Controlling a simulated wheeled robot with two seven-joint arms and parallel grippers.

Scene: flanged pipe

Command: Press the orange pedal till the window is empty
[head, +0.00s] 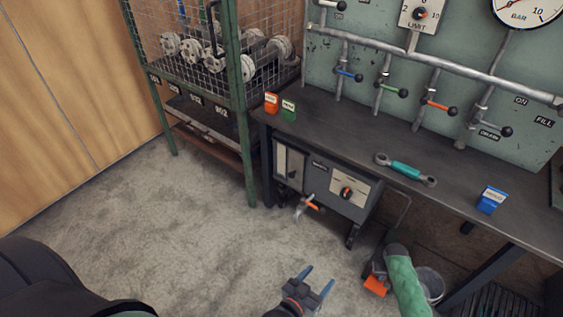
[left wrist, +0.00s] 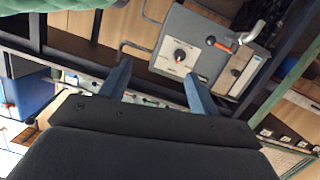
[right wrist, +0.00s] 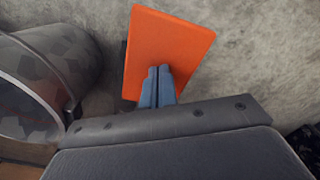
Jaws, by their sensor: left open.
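The orange pedal (head: 376,286) is near the floor at the lower right of the head view, partly behind my green right sleeve. In the right wrist view the pedal (right wrist: 167,48) is a flat orange plate. My right gripper (right wrist: 158,72) has its blue fingers together, empty, tips over the plate's lower part; contact cannot be told. A grey unit (head: 332,185) under the bench has a pale upright window panel (head: 289,163) at its left; its level is too small to read. My left gripper (head: 318,280) is open and empty, below the unit in the head view.
A metal bucket (right wrist: 45,80) stands close left of the pedal in the right wrist view. An orange-handled tap (head: 308,204) sticks out of the unit. The bench (head: 350,125) carries a teal-handled tool (head: 406,170). The carpet at left is clear.

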